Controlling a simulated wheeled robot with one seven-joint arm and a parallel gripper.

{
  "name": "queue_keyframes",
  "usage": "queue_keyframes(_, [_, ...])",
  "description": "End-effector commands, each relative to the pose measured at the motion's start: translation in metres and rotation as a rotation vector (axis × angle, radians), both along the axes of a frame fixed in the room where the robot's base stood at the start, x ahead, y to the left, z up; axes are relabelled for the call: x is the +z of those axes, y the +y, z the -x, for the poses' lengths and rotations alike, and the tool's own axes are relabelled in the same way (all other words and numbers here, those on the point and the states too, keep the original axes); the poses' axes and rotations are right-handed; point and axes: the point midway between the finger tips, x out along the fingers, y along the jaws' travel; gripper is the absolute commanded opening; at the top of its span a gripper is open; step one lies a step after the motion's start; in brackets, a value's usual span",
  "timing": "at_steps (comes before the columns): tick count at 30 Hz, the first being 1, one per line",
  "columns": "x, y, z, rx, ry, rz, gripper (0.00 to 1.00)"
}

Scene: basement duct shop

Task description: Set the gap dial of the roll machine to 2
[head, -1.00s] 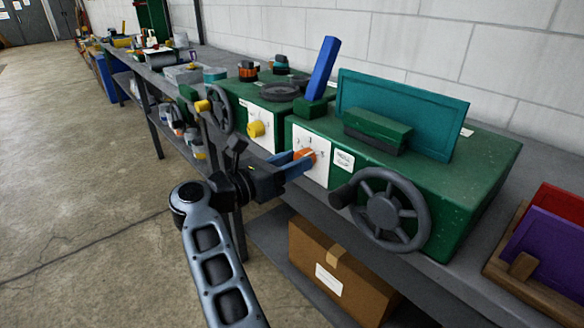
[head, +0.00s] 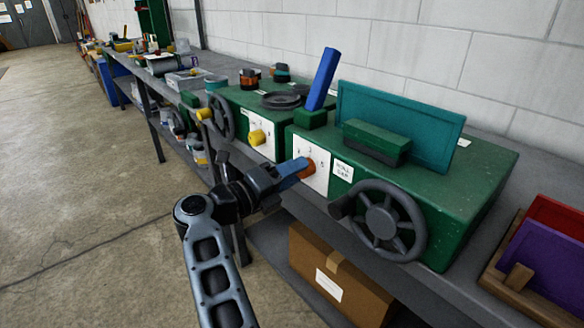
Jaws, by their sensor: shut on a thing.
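The roll machine (head: 465,185) is a green box on the bench with a dark handwheel (head: 384,221) on its front. A white dial plate (head: 318,177) with small marks, too small to read for certain, is on its front left. The orange gap dial (head: 308,169) sits on that plate, partly hidden by my fingers. My gripper (head: 299,170) has blue fingers shut on the orange dial, coming from the left and turned so that one finger largely covers the other. Which mark the dial points to cannot be told. A label (head: 342,171) is right of the plate.
A second green machine (head: 233,101) with a yellow knob (head: 257,137) and its own handwheel (head: 221,116) stands close on the left. A blue lever (head: 323,79) rises between them. A cardboard box (head: 338,282) is on the shelf below. Floor on the left is clear.

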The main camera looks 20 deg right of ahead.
Motion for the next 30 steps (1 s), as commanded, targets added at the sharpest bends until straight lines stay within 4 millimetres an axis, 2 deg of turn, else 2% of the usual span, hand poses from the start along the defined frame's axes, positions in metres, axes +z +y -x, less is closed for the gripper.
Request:
queue_keyframes(18, [0.0016, 0.0010, -0.0007, 0.004, 0.512, 0.165, 0.11])
queue_keyframes(30, [-0.0007, 0.0012, -0.0008, 0.006, 0.668, 0.218, 0.11])
